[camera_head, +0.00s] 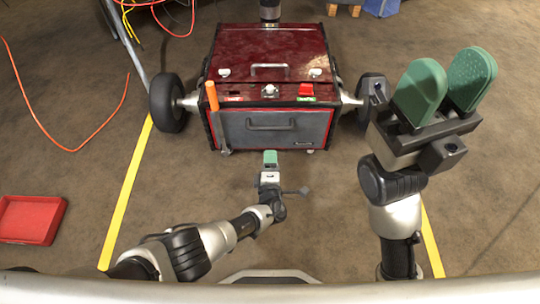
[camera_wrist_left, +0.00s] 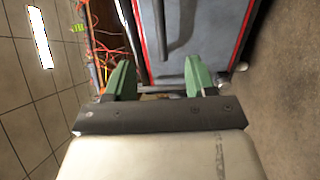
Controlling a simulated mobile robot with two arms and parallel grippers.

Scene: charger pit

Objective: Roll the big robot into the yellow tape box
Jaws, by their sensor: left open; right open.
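The big robot (camera_head: 268,62) is a dark red box with a grey front panel (camera_head: 275,127), a dark front handle (camera_head: 271,126) and black wheels at both sides. It stands upright on the floor between two yellow tape lines, the left (camera_head: 128,195) and the right (camera_head: 432,245). My left gripper (camera_head: 270,156) is open just in front of the panel's lower part. In the left wrist view its green fingers (camera_wrist_left: 158,75) are apart with the grey panel (camera_wrist_left: 188,35) beyond; contact cannot be told. My right gripper (camera_head: 449,72) is open and empty, right of the right wheel.
A red tray (camera_head: 31,219) lies on the floor at the left. Orange cable (camera_head: 70,148) lies at the left, with a metal pole (camera_head: 123,40) and more cables by the left wheel (camera_head: 166,102). The floor between the tape lines is clear apart from my arms.

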